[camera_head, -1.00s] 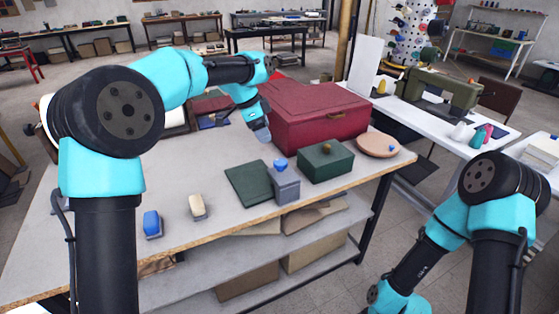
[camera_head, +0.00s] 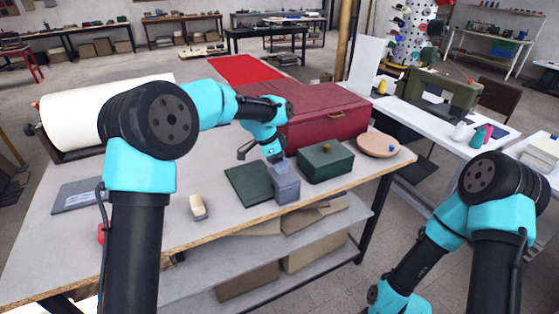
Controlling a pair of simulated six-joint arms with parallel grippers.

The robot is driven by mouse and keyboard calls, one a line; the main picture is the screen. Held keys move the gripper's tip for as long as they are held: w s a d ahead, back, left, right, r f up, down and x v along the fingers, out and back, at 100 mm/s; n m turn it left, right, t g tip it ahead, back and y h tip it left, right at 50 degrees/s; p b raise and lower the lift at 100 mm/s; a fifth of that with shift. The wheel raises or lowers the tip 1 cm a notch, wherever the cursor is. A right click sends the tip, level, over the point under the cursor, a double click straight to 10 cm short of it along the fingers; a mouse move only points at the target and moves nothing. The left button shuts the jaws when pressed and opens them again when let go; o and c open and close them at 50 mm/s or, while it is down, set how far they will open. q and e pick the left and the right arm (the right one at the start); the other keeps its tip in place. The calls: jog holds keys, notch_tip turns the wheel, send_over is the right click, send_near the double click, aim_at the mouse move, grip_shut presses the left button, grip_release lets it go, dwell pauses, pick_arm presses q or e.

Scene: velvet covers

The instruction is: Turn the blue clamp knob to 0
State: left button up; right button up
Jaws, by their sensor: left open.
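The clamp is a small grey block (camera_head: 286,186) at the front of the table, between the flat green pad and the green box, in the head view. Its blue knob is hidden now behind my left gripper. My left gripper (camera_head: 270,156) is open, pointing down just over the top of the clamp. I cannot tell whether its fingers touch the knob. No scale or 0 mark can be read. My right arm hangs at the lower right, off the table, and its gripper is out of the picture.
A large dark red box (camera_head: 335,118) stands close behind the clamp. A green box with a yellow knob (camera_head: 328,164) is to its right, a flat green pad (camera_head: 246,184) to its left. A round pinkish lid (camera_head: 378,146) and a cream-topped tool (camera_head: 197,207) lie farther out.

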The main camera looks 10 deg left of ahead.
pick_arm(q)
jog(key=c, duration=0.9)
jog(key=shift+n, duration=0.5)
jog(key=n+t, duration=0.1)
jog(key=n, duration=0.1)
jog(key=n+t, duration=0.1)
jog(key=n, duration=0.1)
jog(key=shift+s+y, duration=0.1)
jog(key=shift+y, duration=0.2)
jog(key=n+y, duration=0.1)
jog(key=n, duration=0.1)
jog(key=n+t, duration=0.1)
jog(key=n, duration=0.2)
jog(key=shift+d+y, duration=0.1)
jog(key=shift+y, duration=0.3)
jog(key=n+y, duration=0.1)
jog(key=n, duration=0.4)
jog(key=shift+d+t+y, duration=0.1)
jog(key=shift+t+y, duration=0.2)
jog(key=shift+y, duration=0.1)
jog(key=n+y, duration=0.2)
jog(key=n, duration=0.4)
jog(key=shift+g, duration=0.4)
